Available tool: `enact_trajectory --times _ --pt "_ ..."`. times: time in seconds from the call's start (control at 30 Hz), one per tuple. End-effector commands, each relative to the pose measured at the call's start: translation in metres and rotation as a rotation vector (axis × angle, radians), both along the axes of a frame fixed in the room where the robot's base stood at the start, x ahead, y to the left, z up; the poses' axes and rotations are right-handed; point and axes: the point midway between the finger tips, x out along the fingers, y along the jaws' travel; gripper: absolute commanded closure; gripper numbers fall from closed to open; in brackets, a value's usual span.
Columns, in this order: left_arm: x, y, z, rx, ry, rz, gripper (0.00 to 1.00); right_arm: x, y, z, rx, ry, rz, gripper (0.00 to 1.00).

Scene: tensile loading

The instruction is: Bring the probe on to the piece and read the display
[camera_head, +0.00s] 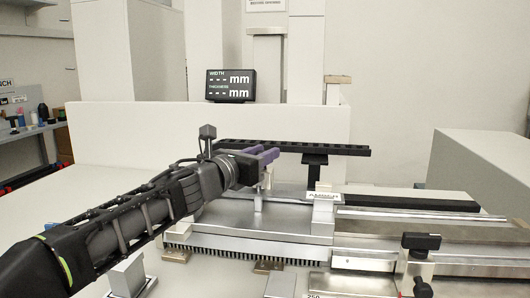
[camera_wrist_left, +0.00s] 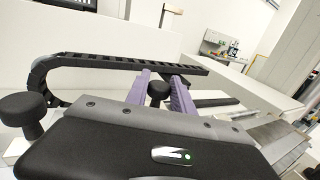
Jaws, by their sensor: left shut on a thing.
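The display (camera_head: 231,86) stands on the white housing at the back. It reads WIDTH and THICKNESS, with dashes before "mm" in both rows. My left gripper (camera_head: 268,154), with purple fingers, is over the metal measuring stage (camera_head: 245,211), in front of a long black cable chain (camera_head: 300,147). In the left wrist view, my left gripper (camera_wrist_left: 160,76) is shut on a round black knob (camera_wrist_left: 158,90), apparently the probe's. The probe's lower part is hidden. I cannot make out the piece. My right gripper is not in view.
Metal rails (camera_head: 410,226) run to the right of the stage. A toothed strip (camera_head: 240,248) lies along the stage's front.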

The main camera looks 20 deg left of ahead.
Motion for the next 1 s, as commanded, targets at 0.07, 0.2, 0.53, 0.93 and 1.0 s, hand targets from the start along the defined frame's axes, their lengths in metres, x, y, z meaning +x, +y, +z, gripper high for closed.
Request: enact_trajectory --times 0.07,0.2,0.53,0.93,1.0 --pt "-0.001 -0.002 0.000 0.000 0.000 -0.005 1.00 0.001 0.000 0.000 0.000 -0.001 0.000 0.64" --pt "-0.001 -0.002 0.000 0.000 0.000 -0.005 1.00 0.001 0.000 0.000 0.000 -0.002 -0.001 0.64" --pt "-0.001 -0.002 0.000 0.000 0.000 -0.005 0.50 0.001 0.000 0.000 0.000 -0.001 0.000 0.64" --pt "-0.011 0.001 0.002 0.000 -0.002 -0.003 0.50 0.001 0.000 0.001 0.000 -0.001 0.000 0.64" --pt "-0.020 0.002 0.002 0.000 -0.003 -0.003 0.50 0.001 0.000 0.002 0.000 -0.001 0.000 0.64"
